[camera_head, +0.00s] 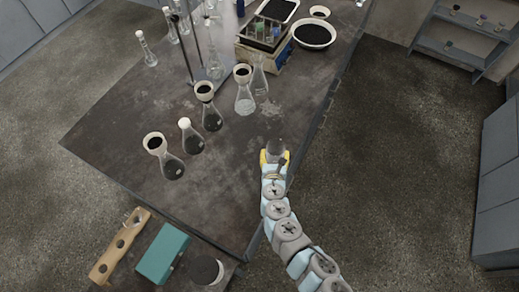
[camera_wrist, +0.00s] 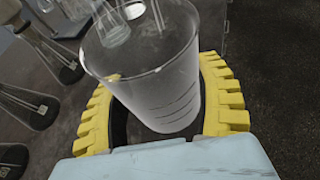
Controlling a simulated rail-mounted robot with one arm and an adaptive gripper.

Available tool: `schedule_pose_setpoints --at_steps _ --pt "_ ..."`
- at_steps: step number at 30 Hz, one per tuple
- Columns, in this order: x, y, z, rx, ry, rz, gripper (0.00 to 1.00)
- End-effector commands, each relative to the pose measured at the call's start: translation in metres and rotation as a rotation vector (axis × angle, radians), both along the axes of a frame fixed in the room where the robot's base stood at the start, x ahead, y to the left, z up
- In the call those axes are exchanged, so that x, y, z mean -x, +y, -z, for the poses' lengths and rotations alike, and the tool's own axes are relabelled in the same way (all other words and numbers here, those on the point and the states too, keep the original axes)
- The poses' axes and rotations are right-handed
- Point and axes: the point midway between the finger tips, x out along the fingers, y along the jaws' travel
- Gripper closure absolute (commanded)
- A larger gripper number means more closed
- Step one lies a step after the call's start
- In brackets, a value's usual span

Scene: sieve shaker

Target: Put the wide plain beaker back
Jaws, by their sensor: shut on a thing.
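The wide plain beaker (camera_wrist: 155,75) is clear glass with graduation lines and fills the middle of the wrist view. My gripper (camera_wrist: 165,125) has its yellow fingers closed around the beaker's lower part. In the head view my gripper (camera_head: 274,157) is at the right edge of the dark table, with the beaker (camera_head: 276,146) showing faintly at its tip. The beaker looks roughly upright. I cannot tell whether its base touches the table.
Several flasks, some with dark contents, stand left of my gripper, including a stoppered one (camera_head: 190,138) and a funnel-topped one (camera_head: 244,95). A rack box (camera_head: 262,42) and a white bowl (camera_head: 314,35) are farther back.

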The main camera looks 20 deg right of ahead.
Motion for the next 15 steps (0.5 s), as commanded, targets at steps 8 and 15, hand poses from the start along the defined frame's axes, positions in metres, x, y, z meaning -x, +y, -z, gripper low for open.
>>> schedule_pose_setpoints --at_steps 8,15 --pt "-0.012 -0.005 0.011 0.000 -0.003 0.013 0.73" --pt "-0.033 -0.003 0.021 0.000 -0.003 0.012 0.73"
